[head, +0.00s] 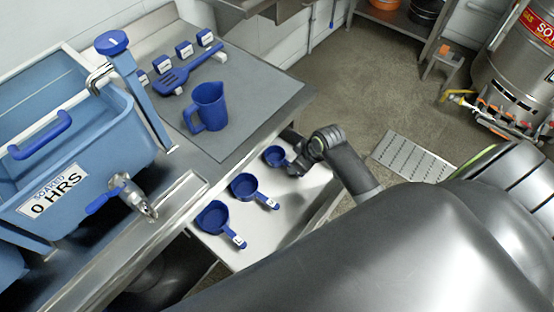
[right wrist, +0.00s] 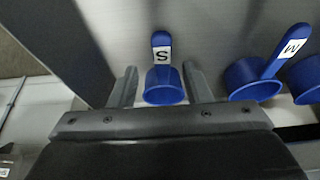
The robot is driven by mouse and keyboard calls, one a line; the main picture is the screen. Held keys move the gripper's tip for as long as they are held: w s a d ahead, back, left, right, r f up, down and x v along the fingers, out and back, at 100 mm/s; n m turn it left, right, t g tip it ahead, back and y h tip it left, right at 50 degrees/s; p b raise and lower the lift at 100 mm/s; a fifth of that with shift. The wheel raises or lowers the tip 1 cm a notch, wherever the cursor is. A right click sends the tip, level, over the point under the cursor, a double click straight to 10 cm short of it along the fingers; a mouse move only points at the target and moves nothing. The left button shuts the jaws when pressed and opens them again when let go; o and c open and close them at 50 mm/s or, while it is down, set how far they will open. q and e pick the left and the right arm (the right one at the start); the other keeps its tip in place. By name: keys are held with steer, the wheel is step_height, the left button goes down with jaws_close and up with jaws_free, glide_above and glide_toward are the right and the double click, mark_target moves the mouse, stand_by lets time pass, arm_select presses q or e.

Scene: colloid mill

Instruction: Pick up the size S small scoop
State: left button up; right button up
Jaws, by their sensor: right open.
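The size S small scoop (head: 274,154) is a small blue cup with a short handle. It lies on the light metal shelf (head: 250,222), at the far end of a row of three scoops. In the right wrist view the S scoop (right wrist: 164,92) has a white S label on its handle, which points away from the palm. My right gripper (head: 292,157) is open at the scoop. In the right wrist view its fingers (right wrist: 161,82) stand on either side of the cup with gaps, not closed on it. My left gripper is not in view.
The M scoop (right wrist: 252,80) lies close to the right finger; it also shows in the head view (head: 243,187). A larger scoop (head: 213,217) is nearer. Above the shelf is a counter with a blue jug (head: 209,107), a spatula (head: 187,72) and a blue tub (head: 75,150).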

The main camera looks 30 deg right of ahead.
mark_target(285, 164)
steer(key=shift+x, duration=2.3)
steer(key=shift+s+a, duration=0.1)
steer(key=shift+s, duration=0.05)
steer(key=shift+c, duration=0.3)
jaws_close()
